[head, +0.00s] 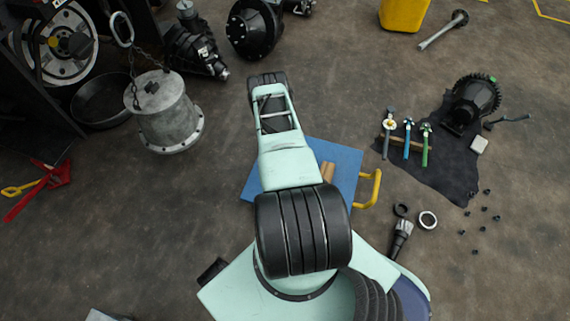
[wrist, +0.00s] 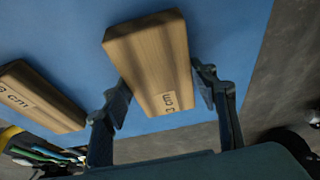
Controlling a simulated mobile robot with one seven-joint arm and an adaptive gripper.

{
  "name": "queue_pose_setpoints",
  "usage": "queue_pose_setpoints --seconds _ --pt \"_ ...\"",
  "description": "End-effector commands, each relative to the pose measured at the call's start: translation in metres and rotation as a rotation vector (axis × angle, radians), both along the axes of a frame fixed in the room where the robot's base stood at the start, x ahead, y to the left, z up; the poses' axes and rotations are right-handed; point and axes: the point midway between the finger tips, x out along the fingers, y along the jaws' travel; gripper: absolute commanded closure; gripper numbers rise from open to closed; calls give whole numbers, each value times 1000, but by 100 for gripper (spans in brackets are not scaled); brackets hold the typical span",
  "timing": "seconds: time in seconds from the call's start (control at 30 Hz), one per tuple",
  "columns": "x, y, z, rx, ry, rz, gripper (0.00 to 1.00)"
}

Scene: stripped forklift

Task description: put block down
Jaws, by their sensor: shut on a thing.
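In the wrist view, a pale wooden block (wrist: 150,62) with a printed label near one end sits between the two dark fingers of my gripper (wrist: 162,95). My gripper is shut on this block. A second wooden block (wrist: 38,97), with a "cm" label, lies to the left on a blue surface (wrist: 60,30), outside the fingers. In the head view, wood (head: 327,172) shows on the blue board (head: 345,160), beside my arm; I cannot tell which block it is. My arm hides the gripper there. Any gap between the held block and the blue surface is unclear.
A yellow handle (head: 371,188) stands at the board's right edge. Tools with coloured handles (head: 407,138) and a black gear part (head: 474,100) lie to the right on a dark cloth. A grey metal cylinder (head: 166,115) with a chain is at left. Small bolts are scattered at right.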

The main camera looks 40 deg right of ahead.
Motion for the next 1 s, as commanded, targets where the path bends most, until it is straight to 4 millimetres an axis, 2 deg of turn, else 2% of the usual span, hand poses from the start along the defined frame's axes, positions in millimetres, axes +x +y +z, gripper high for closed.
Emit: queue_pose_setpoints --seconds 0.17,0.2,0.33,0.63,0.77,1.0 --pt "0 0 -5 -1 0 1 80" --pt "0 0 -3 0 0 1 42" --pt "0 0 -3 0 0 1 29" --pt "0 0 -2 0 0 0 29" --pt "0 0 5 0 0 0 29" --pt "-7 15 48 0 0 0 29"
